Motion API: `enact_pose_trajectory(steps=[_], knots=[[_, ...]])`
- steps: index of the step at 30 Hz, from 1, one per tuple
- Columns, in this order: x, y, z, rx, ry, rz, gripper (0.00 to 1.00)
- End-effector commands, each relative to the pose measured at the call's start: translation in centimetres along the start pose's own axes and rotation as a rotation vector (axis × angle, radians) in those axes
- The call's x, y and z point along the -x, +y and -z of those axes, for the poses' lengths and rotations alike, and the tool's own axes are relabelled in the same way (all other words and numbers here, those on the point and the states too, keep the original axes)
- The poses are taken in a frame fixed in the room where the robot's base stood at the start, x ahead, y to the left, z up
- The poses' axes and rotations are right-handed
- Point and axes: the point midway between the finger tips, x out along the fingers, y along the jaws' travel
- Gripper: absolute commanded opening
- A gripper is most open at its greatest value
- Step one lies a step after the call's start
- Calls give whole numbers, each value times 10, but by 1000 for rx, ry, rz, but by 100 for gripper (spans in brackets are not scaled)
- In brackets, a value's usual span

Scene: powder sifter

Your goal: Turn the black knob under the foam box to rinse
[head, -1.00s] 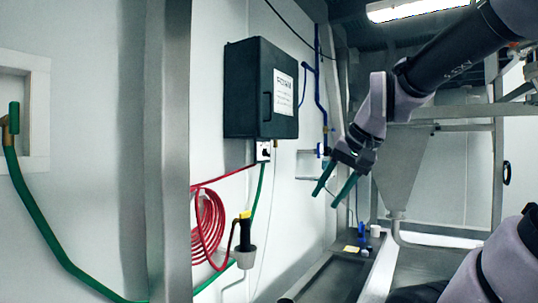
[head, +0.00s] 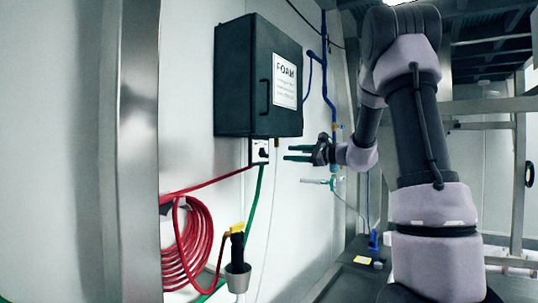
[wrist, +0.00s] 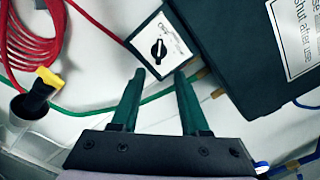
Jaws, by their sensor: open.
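The black knob (wrist: 158,50) sits on a small white plate (wrist: 172,40) under the foam box. In the head view the plate with the knob (head: 262,153) hangs below the dark foam box (head: 232,90), which has a white "FOAM" label. My gripper (head: 284,154) is open, with green fingers pointing left towards the plate, a little to its right. In the wrist view my gripper (wrist: 160,75) has its two fingertips just short of the plate's near edge, one on each side of the knob's line. The gap between them is empty.
A coiled red hose (head: 192,250) hangs on the wall at left, beside a yellow and black nozzle (head: 237,238) in a grey cup. A green hose (head: 254,205) runs down from the plate. Blue pipes (head: 323,80) climb the wall at right. A steel post (head: 140,150) stands at left.

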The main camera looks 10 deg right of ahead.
Motion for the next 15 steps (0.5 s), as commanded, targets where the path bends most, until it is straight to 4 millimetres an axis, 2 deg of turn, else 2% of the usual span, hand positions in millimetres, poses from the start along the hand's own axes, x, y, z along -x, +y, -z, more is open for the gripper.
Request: enact_pose_trajectory(steps=[9,15], knots=[[-60,2,-1,-1,-2,-6,45],[-88,2,-1,1,-1,-5,45]])
